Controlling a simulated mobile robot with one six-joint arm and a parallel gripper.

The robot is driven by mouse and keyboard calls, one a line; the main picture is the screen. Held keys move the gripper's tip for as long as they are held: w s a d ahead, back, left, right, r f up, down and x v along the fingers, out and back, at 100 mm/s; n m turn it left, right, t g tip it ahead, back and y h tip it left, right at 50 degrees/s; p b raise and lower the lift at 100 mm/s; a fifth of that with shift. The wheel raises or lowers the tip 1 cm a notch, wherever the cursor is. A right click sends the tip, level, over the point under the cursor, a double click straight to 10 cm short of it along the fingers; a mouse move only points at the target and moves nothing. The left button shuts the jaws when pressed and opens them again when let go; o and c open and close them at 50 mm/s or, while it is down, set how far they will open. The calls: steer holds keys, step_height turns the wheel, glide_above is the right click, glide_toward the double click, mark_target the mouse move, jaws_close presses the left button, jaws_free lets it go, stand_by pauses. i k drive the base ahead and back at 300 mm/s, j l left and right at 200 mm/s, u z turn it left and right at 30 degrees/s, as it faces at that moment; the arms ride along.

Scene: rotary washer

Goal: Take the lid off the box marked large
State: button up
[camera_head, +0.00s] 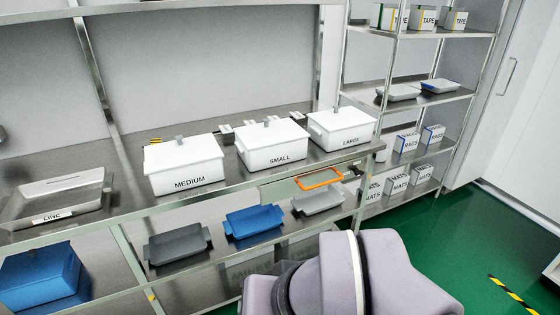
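The white box marked LARGE (347,138) stands at the right end of the metal bench shelf. Its white lid (341,119) is on, with a small grey knob on top. To its left stand the white box marked SMALL (279,159) and the white box marked MEDIUM (188,180), both with lids on and grey knobs. Part of my arm shows at the bottom centre, below and in front of the bench. My gripper is not in view.
A metal tray marked LINE (58,200) lies at the bench's left. An orange-framed item (319,180) sits at the front edge below the large box. Grey and blue trays (254,221) lie on the lower shelf.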

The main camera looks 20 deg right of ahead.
mark_target(338, 118)
steer(key=i+l, duration=0.95)
steer(key=i, duration=0.15)
steer(key=i+z, duration=0.1)
steer(key=z, duration=0.3)
steer(key=i+j+z, duration=0.1)
steer(key=z, duration=0.25)
steer(key=i+j+z, duration=0.1)
steer(key=z, duration=0.3)
steer(key=j+z, duration=0.2)
steer(key=z, duration=0.15)
steer(key=i, duration=0.05)
